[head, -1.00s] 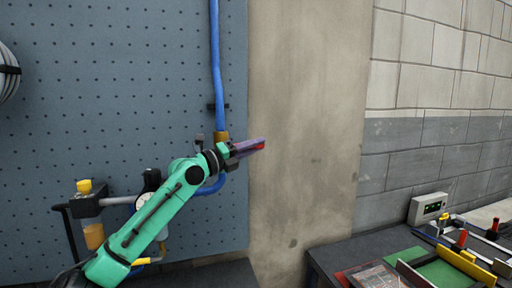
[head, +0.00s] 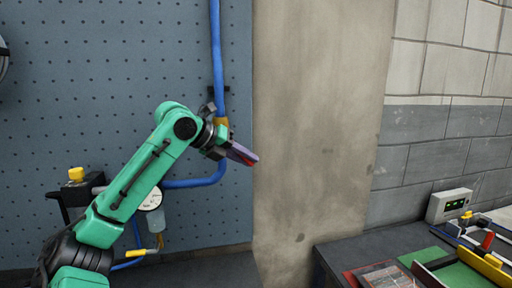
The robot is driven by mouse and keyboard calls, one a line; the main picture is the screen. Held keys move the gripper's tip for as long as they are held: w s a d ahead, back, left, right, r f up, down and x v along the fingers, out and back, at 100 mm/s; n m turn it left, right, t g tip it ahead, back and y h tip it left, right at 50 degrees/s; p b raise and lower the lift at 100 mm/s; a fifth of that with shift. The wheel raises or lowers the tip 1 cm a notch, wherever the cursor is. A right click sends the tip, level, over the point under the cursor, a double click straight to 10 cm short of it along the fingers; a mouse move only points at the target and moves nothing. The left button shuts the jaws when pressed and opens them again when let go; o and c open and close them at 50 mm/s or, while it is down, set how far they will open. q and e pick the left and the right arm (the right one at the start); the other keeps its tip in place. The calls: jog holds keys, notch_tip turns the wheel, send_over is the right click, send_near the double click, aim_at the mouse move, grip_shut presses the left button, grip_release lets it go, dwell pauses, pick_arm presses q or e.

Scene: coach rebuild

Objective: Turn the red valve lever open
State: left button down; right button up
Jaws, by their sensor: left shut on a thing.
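My left gripper (head: 241,153) reaches in from the left in the head view, in front of the blue pegboard's right edge. Its purplish fingers are shut on the red valve lever (head: 251,162), of which only a thin red strip shows along the fingers' lower edge and tip. The fingers and lever point right and slightly down. A brass fitting (head: 221,121) on the blue hose (head: 216,60) shows just behind the wrist; the rest of the valve body is hidden by my gripper. My right gripper is not in view.
A pressure gauge (head: 151,199) and a yellow-topped black fitting (head: 76,176) are on the pegboard (head: 90,80), beside and behind my arm. A dark bench (head: 345,252) with a green mat and clamps stands at lower right. The bare wall (head: 310,130) right of the pegboard is clear.

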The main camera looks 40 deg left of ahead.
pick_arm(q)
jog(key=s+a+g+y+p, duration=0.1)
jog(key=g+p, duration=0.1)
jog(key=p, duration=0.1)
jog(key=s+a+f+m+g+y+p, duration=0.1)
jog(key=s+g+p, duration=0.1)
jog(key=p, duration=0.2)
jog(key=s+a+f+g+y+p, duration=0.1)
jog(key=g+p, duration=0.1)
jog(key=p, duration=0.1)
jog(key=shift+s+a+g+y, duration=0.15)
jog(key=shift+s+g+y, duration=0.15)
jog(key=shift+s+y, duration=0.1)
jog(key=shift+m+p, duration=0.3)
jog(key=shift+p, duration=0.05)
jog(key=shift+s+f, duration=0.1)
jog(key=shift+f, duration=0.05)
jog(key=c, duration=0.8)
grip_release()
jog(key=shift+a, duration=0.1)
